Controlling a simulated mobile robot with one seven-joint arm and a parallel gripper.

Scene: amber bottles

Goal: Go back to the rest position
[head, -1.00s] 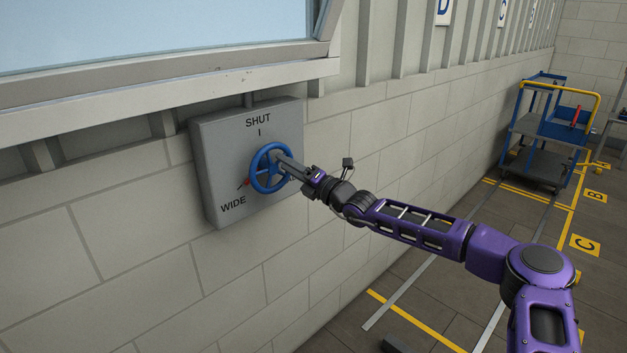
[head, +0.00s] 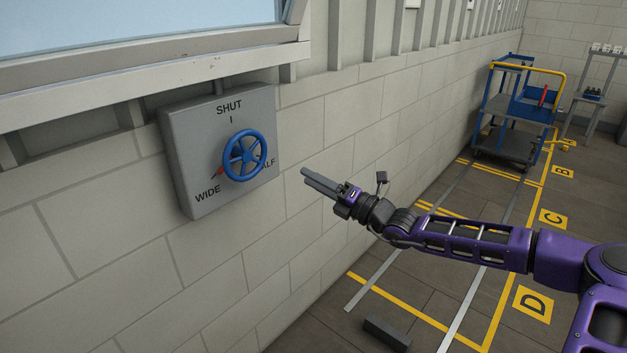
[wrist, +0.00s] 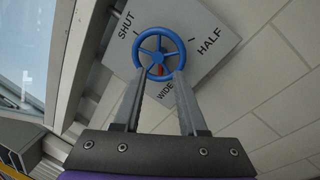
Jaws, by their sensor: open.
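My gripper (head: 318,183) is open and empty, out in the air to the right of the blue handwheel (head: 244,156) and clear of it. The wheel is mounted on a grey wall box (head: 190,150) marked SHUT, HALF and WIDE. A red pointer (head: 217,173) behind the wheel points towards WIDE. In the wrist view the wheel (wrist: 160,36) lies beyond the two parted fingers, and the red pointer (wrist: 160,70) shows at its lower spokes, on the WIDE side.
A window with a pale sill (head: 150,82) is above the box. A blue trolley with a yellow handle (head: 515,125) stands at the back right, near a grey stand (head: 590,98). A dark block (head: 387,334) lies on the floor, which has yellow-marked bays. Open space surrounds my gripper.

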